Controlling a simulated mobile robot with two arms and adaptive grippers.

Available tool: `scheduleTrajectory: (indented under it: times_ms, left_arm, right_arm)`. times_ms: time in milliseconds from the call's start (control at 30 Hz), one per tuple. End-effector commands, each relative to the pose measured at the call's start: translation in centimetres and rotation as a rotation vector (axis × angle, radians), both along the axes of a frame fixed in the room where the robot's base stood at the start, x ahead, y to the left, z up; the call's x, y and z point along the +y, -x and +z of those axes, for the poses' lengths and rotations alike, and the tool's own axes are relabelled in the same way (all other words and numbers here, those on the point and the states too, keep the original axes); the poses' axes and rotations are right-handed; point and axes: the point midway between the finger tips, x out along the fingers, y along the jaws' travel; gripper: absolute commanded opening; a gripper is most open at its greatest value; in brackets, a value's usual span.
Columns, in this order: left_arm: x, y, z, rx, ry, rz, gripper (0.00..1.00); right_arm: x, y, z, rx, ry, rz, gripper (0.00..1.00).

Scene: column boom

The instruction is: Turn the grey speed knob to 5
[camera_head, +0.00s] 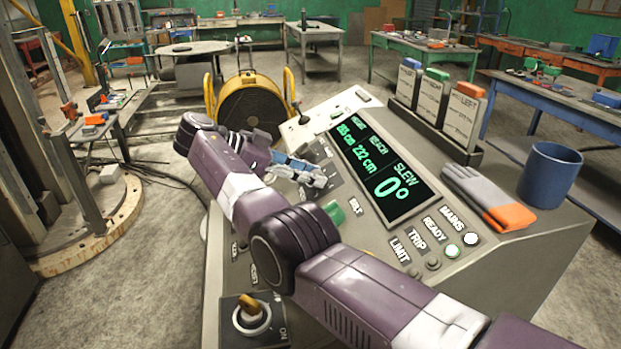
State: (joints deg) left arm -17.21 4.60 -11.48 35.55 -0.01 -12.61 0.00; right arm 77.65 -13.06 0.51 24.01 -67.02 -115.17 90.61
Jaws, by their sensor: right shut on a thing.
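My right arm reaches from the lower right across the grey console (520,245). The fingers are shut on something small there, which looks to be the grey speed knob. The knob is hidden by the fingers, and its pointer and numbers cannot be read. My left gripper is out of view.
The green display (385,175) reads slew 0°.

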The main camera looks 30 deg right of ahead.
Motion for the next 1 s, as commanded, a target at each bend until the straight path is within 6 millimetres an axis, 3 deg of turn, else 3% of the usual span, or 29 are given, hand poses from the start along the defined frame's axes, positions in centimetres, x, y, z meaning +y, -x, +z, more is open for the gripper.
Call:
scheduleTrajectory:
  times_ms: [33,600,633,700,800,1000]
  left_arm:
    - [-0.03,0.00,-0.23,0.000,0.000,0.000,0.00]
    - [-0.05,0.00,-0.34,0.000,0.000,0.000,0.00]
    - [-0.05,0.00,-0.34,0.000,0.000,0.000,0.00]
    - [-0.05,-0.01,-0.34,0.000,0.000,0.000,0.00]
    - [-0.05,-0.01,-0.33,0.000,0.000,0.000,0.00]
    - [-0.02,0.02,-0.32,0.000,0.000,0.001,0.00]
  right_arm:
    - [0.19,0.20,-0.67,0.011,-0.009,-0.007,0.02]
    - [0.17,0.20,-0.69,0.005,-0.008,-0.018,0.02]
    - [0.17,0.20,-0.69,0.005,-0.008,-0.018,0.28]
    - [0.16,0.20,-0.66,0.004,-0.007,-0.019,0.36]
    - [0.10,0.14,-0.50,0.001,-0.005,-0.017,0.44]
    - [0.04,0.06,-0.27,-0.004,-0.003,-0.017,0.44]
